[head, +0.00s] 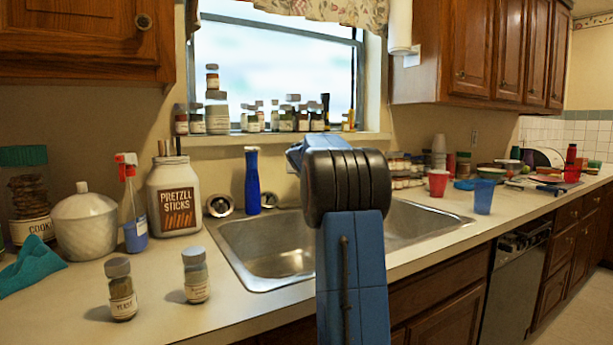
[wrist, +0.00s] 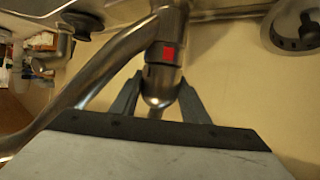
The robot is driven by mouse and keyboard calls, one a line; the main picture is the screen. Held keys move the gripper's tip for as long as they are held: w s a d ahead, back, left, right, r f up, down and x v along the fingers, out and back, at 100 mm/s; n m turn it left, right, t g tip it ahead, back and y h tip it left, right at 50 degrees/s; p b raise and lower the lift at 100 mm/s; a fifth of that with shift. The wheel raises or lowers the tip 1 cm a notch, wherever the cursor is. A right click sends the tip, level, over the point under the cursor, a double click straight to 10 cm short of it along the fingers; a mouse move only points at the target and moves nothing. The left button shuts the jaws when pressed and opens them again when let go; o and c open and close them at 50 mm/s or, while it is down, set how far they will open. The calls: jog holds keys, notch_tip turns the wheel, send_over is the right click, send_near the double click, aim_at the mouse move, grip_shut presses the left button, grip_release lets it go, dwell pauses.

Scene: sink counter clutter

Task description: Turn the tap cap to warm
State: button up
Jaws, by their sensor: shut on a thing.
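The tap cap (wrist: 160,82) is a rounded metal end on the tap body in the wrist view. A red mark (wrist: 168,52) sits on the metal just above it. The tap's spout (wrist: 105,65) is a bent metal tube running to the lower left. My gripper (wrist: 159,92) has one finger on each side of the cap and is shut on it. In the head view my blue and black arm reaches over the sink (head: 285,262) and hides the gripper and most of the tap.
A tall blue bottle (head: 252,180) stands behind the sink, left of my arm. A pretzel jar (head: 174,196), a spray bottle (head: 133,205) and two small jars crowd the left counter. A red cup (head: 438,183) and a blue cup (head: 483,197) stand on the right. Small jars line the windowsill (head: 280,138).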

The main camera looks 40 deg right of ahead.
jog(key=shift+f+m+g+h, duration=0.1)
jog(key=shift+m+g+h, duration=0.3)
jog(key=shift+m+g, duration=0.1)
jog(key=o, duration=0.8)
jog(key=v, duration=1.7)
jog(key=shift+s+a, duration=0.15)
jog(key=shift+a, duration=0.15)
